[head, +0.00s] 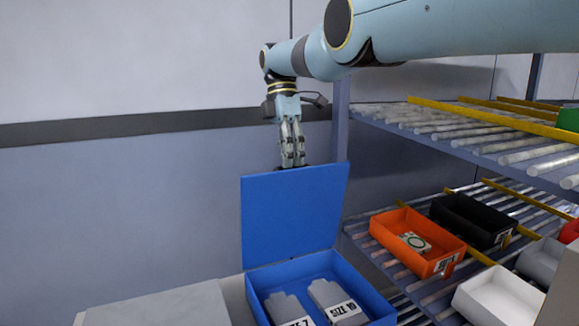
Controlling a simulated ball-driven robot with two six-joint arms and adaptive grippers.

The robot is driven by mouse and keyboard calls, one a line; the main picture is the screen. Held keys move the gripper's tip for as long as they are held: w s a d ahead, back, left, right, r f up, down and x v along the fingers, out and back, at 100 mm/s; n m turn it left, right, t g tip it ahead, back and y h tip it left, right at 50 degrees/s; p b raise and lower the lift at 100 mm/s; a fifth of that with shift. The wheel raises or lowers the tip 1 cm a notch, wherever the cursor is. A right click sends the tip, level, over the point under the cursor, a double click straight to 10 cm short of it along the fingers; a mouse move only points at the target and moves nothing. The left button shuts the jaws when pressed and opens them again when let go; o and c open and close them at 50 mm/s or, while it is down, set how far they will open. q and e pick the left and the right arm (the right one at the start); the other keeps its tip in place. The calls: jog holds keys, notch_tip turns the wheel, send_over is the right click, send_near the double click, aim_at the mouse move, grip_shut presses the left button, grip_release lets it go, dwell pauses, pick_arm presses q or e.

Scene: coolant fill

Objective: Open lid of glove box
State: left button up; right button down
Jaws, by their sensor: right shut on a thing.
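The blue glove box (378,304) stands on a light grey surface at the bottom centre of the head view. Its blue lid (292,214) is raised and stands nearly upright at the back of the box. Grey gloves with white size labels (340,309) lie inside in two stacks. My right gripper (292,166) points down at the top edge of the lid, with its fingers close together and shut on that edge. The fingertips are partly hidden behind the lid. My left gripper is not in view.
A roller rack stands on the right. Its lower level holds an orange bin (417,240), a black bin (472,219) and a white bin (497,298). A rack post (341,120) stands close to my right gripper. A grey wall is behind.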

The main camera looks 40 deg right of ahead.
jog(key=shift+w+a+f+g, duration=0.15)
jog(key=shift+f+g, duration=0.15)
jog(key=shift+f, duration=0.65)
jog(key=shift+w, duration=0.15)
